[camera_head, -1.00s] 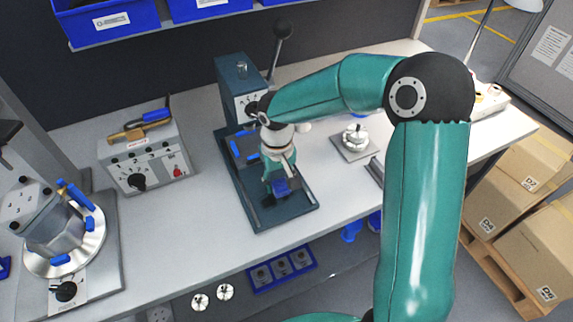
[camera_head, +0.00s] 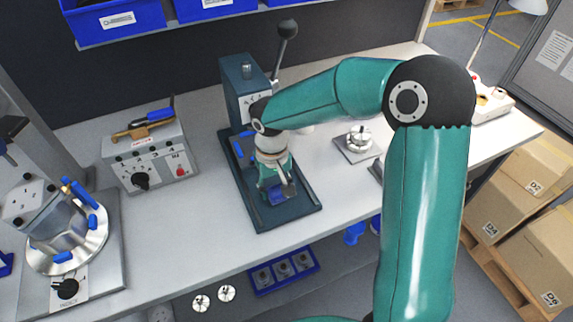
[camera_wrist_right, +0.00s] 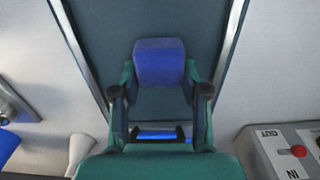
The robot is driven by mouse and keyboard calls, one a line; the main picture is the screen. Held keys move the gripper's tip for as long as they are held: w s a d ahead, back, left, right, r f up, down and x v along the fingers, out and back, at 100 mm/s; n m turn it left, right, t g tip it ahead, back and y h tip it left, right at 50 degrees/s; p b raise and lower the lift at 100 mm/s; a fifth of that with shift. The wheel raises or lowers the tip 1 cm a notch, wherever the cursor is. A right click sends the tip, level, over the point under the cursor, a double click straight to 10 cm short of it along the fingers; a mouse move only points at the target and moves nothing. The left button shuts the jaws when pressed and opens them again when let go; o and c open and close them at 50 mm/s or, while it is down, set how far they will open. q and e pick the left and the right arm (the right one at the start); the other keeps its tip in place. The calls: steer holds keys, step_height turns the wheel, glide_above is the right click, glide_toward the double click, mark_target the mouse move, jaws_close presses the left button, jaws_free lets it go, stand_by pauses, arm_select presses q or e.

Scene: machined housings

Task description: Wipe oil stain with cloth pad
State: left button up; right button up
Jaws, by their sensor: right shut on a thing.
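My right gripper (camera_head: 275,191) reaches down over the dark base plate (camera_head: 293,214) of the bench press. It is shut on a blue cloth pad (camera_head: 278,197), which is at the front part of the plate. In the right wrist view the pad (camera_wrist_right: 160,62) sits between the two fingers of the gripper (camera_wrist_right: 161,88), over the dark plate (camera_wrist_right: 215,25). I cannot tell whether the pad touches the plate. No oil stain shows clearly; the gripper and pad hide part of the plate. My left gripper is not in view.
The press column (camera_head: 246,88) and its lever (camera_head: 283,50) stand behind the gripper. A grey control box (camera_head: 150,160) is to the left, and a round clamped housing (camera_head: 65,235) farther left. A small fixture (camera_head: 359,143) stands to the right. Bench between box and press is clear.

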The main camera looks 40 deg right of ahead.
steer(key=shift+w+d, duration=0.1)
steer(key=shift+w, duration=0.25)
step_height(320, 180, up, 4)
steer(key=shift+r+p, duration=0.15)
steer(key=shift+p, duration=1.1)
steer(key=shift+w+r+p, duration=0.25)
steer(key=shift+r+p, duration=0.3)
steer(key=shift+r, duration=0.05)
step_height(320, 180, up, 3)
steer(key=shift+s+f+p, duration=0.1)
steer(key=shift+f+p, duration=0.1)
steer(key=shift+p, duration=0.7)
